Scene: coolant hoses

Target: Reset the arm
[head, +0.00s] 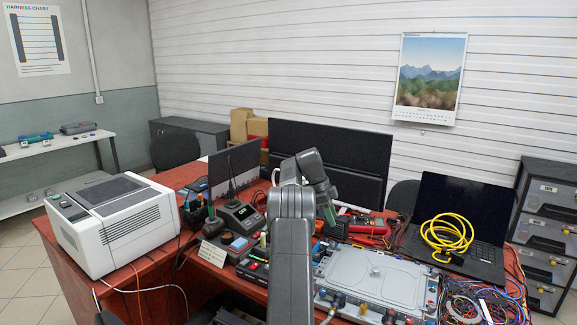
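My arm rises from the bottom middle of the head view, bends at the top and comes down a little to the right. Its far end, where my gripper (328,212) seems to be, is small and partly behind my own arm links. I cannot make out the fingers, whether they are open or shut, or whether they hold anything. The far end appears over the red desk (150,270), behind a grey metal case (375,278) with fittings along its front edge. I cannot tell its height above the desk.
A white printer-like machine (115,225) stands on the left. Monitors (335,150) stand behind my arm. A laptop (455,225) with a coiled yellow cable (447,237) is at right, tangled wires (485,303) before it. Small tools crowd the middle. Drawers (545,230) stand far right.

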